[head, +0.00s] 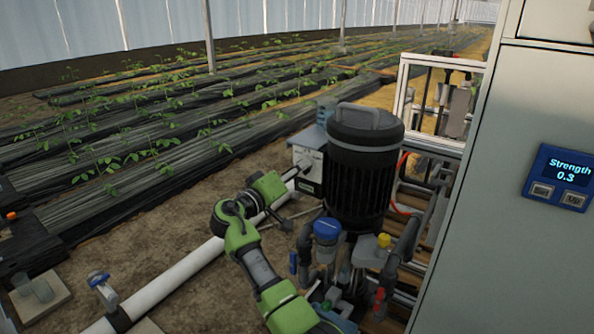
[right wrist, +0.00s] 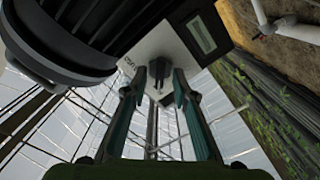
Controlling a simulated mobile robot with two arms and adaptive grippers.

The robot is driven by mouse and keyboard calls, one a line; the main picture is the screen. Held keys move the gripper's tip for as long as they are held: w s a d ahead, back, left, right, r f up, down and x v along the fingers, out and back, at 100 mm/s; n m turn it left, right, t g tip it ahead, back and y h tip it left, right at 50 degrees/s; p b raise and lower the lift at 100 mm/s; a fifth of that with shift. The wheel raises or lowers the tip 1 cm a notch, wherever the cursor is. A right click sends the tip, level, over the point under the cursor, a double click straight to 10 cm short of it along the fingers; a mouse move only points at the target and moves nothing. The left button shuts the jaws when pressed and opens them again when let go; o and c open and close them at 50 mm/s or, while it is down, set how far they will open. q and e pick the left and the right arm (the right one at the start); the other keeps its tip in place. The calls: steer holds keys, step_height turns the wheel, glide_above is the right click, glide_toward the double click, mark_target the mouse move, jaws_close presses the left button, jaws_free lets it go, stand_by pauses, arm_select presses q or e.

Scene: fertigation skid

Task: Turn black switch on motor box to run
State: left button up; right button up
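The motor box (head: 309,168) has a pale front face and is mounted on the left side of the black motor (head: 362,165). My right gripper (head: 291,174) reaches up to this face from the left. In the right wrist view its two fingers (right wrist: 166,78) stand apart, with their tips close to the pale face of the box (right wrist: 150,52). The small dark switch (right wrist: 158,97) shows between the fingers. I cannot tell whether either finger touches it. Small lettering shows on the face, too small to read surely. My left gripper is not in view.
A grey cabinet with a blue "Strength 0.3" display (head: 560,178) stands at the right. A blue-capped fitting (head: 327,230) and a yellow-capped one (head: 383,240) sit below the motor. A white pipe (head: 180,272) runs along the ground at left. Plant rows lie behind.

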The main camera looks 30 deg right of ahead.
steer(key=v, duration=1.2)
stand_by(0.4)
